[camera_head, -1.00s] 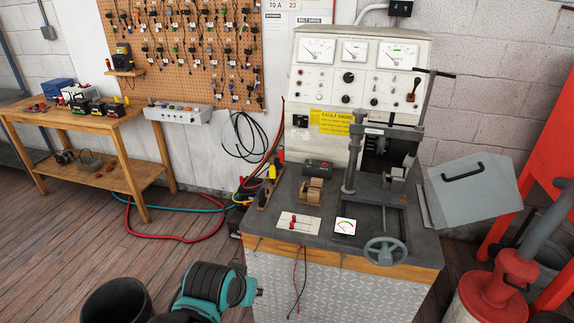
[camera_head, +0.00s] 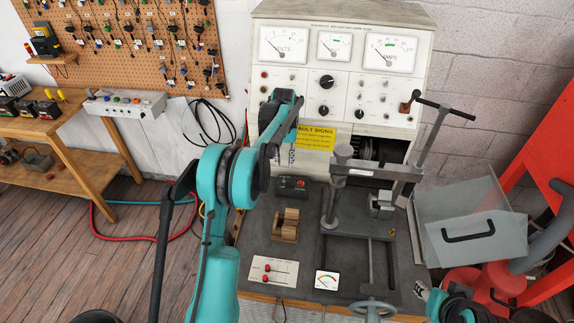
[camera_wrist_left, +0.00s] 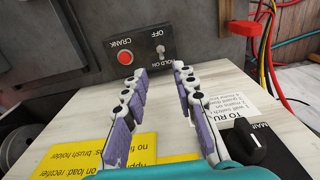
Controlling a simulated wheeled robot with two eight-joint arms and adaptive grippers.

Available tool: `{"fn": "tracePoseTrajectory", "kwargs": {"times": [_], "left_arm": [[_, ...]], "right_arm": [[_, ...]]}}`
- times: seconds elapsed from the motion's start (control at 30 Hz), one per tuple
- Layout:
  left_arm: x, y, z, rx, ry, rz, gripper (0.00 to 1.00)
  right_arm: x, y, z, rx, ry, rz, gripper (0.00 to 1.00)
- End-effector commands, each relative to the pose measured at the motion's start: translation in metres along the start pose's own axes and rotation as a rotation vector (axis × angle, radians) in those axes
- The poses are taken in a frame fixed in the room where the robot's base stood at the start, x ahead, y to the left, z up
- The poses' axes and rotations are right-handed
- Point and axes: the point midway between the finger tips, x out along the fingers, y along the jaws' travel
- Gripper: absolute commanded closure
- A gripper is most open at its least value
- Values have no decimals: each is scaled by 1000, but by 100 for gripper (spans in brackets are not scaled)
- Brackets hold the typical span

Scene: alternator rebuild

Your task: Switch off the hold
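The hold switch is a small metal toggle (camera_wrist_left: 160,50) on a dark box, marked OFF on one side and HOLD ON on the other. Which way its lever leans is too small to tell. A red CRANK button (camera_wrist_left: 125,57) sits beside it. In the head view the dark switch box (camera_head: 293,187) lies at the foot of the test bench panel. My left gripper (camera_head: 284,160) hangs above and behind the box. In the left wrist view it is open and empty (camera_wrist_left: 158,72), its fingertips pointing toward the box. My right gripper (camera_head: 432,297) is partly in view at the lower right.
A wooden block (camera_head: 286,226) stands in front of the box, and a clamp frame (camera_head: 336,190) rises to its right. The panel (camera_head: 337,75) with dials and knobs stands behind. A clear guard (camera_head: 470,225) is at the right. A meter card (camera_head: 327,280) lies in front.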

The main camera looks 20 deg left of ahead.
Motion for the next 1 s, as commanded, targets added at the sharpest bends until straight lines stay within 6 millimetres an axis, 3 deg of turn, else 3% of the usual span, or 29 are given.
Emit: {"fn": "tracePoseTrajectory", "kwargs": {"times": [0.5,0.9,0.93,1.0], "left_arm": [[72,-2,-2,-3,-7,0,72],[82,-2,-2,-3,-6,0,72],[82,-2,-2,-3,-6,0,75],[82,-2,-2,-3,-6,0,94]], "right_arm": [[12,0,9,0,0,0,60],[13,0,9,0,0,0,60],[13,0,9,0,0,0,60],[13,0,9,0,0,0,60]]}}
